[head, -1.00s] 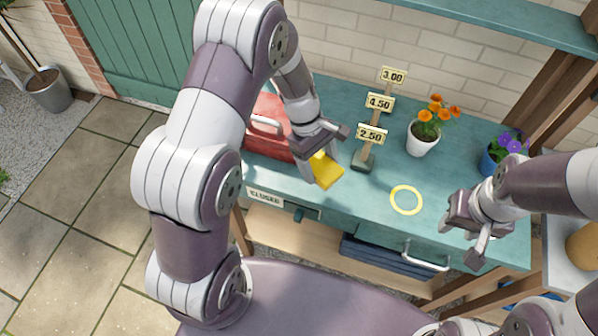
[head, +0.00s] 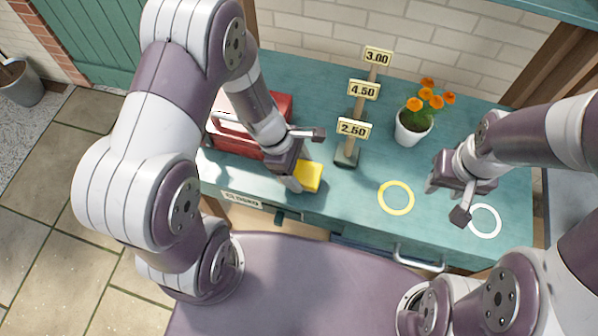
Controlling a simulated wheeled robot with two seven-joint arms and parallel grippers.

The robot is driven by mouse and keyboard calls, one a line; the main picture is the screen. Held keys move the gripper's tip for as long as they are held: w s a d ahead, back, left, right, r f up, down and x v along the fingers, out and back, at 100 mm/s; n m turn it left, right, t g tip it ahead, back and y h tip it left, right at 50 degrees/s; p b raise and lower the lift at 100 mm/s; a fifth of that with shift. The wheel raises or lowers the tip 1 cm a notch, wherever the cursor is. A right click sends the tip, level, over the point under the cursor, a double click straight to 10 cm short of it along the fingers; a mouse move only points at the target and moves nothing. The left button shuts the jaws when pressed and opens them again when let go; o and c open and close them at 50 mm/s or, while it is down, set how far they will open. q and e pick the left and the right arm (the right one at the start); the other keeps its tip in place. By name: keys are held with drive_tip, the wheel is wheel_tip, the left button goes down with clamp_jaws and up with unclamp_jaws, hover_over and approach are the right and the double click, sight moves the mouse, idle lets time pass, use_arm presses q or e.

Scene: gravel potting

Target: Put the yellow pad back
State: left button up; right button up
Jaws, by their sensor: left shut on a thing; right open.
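The yellow pad (head: 309,177) is a small yellow block at the left part of the teal bench, in front of the price sign stand. My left gripper (head: 304,162) is shut on it, with its fingers at the pad's left side. I cannot tell whether the pad touches the bench top. A yellow ring (head: 396,198) is marked on the bench to the right of the pad, with nothing in it. My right gripper (head: 445,202) is open and empty over the bench's right part, between the yellow ring and a white ring (head: 484,221).
A red toolbox (head: 235,139) stands left behind my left gripper. The price sign stand (head: 346,154) is just behind the pad. A white pot with orange flowers (head: 412,130) stands further back. The bench between pad and yellow ring is clear. A drawer handle (head: 420,258) juts out at the front.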

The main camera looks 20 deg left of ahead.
use_arm(q)
drive_tip(key=shift+s+f, duration=0.2)
drive_tip(key=shift+f, duration=0.95)
drive_tip(key=shift+w, duration=0.1)
drive_tip(key=o, duration=0.6)
drive_tip(key=shift+f, duration=0.2)
drive_tip(key=o, duration=0.4)
drive_tip(key=shift+r, duration=0.1)
